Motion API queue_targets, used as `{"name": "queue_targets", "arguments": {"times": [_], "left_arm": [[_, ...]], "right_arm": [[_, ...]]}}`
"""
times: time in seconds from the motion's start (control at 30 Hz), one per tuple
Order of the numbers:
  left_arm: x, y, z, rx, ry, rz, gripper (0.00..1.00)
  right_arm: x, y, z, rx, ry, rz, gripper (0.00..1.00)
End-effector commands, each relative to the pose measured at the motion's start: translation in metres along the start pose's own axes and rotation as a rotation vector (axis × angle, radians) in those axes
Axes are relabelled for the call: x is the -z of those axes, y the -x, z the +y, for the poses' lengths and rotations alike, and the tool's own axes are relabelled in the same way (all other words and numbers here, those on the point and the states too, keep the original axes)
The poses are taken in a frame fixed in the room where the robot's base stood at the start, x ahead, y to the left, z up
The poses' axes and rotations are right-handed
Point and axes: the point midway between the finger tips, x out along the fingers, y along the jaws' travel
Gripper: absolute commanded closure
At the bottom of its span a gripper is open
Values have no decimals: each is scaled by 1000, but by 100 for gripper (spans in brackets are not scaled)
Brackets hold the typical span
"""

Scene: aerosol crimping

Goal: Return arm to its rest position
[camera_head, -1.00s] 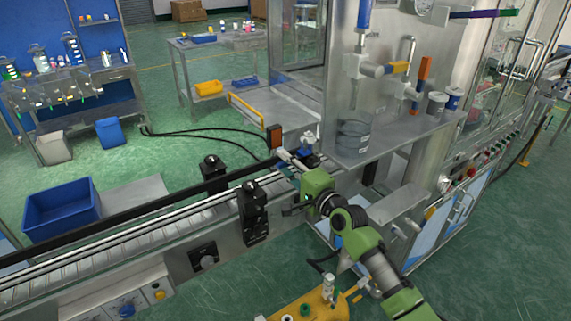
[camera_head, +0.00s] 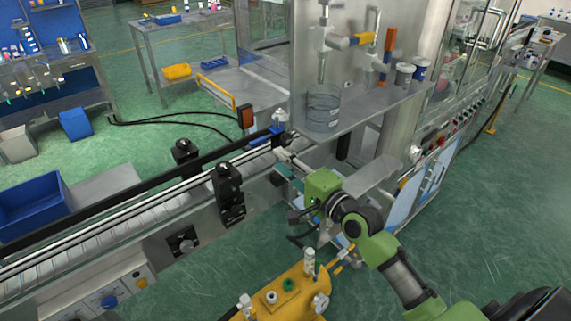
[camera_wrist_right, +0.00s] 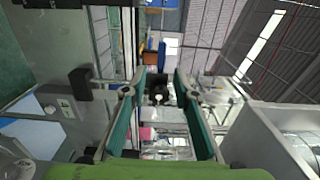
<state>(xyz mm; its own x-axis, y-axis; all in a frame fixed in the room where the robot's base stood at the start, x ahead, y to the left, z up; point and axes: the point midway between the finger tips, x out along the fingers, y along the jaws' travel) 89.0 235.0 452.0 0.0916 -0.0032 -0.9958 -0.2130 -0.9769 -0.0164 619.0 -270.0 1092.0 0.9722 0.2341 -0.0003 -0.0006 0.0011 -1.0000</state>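My right arm, green and black, comes in from the lower right of the head view. Its gripper (camera_head: 283,160) is in front of the end of the conveyor (camera_head: 130,222), below the shelf of the machine. In the right wrist view the gripper's two teal fingers (camera_wrist_right: 160,76) stand apart, and no object shows held between them. In the head view the fingers are small, and I cannot tell whether they touch anything there. My left gripper is not in view.
A yellow tank unit (camera_head: 297,290) stands below the right arm. A glass vessel (camera_head: 323,108) is on the machine's shelf. A blue bin (camera_head: 35,208) is behind the conveyor at left. Tables stand at the back. Green floor (camera_head: 500,210) at right is clear.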

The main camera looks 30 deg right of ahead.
Motion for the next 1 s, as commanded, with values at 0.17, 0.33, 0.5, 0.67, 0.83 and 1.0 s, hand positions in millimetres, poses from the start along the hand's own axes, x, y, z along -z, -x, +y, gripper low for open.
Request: {"name": "queue_targets", "arguments": {"times": [0.17,0.33,0.5,0.67,0.83,1.0], "left_arm": [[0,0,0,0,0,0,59],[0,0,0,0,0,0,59],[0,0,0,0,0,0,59],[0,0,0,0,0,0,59],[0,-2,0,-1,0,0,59],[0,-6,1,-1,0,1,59]], "right_arm": [[0,9,0,0,1,0,73],[0,9,-1,1,1,0,73],[0,9,-1,1,1,0,73],[1,9,2,-4,4,2,73],[9,9,58,-93,71,31,73],[20,25,179,-301,244,54,73]]}}
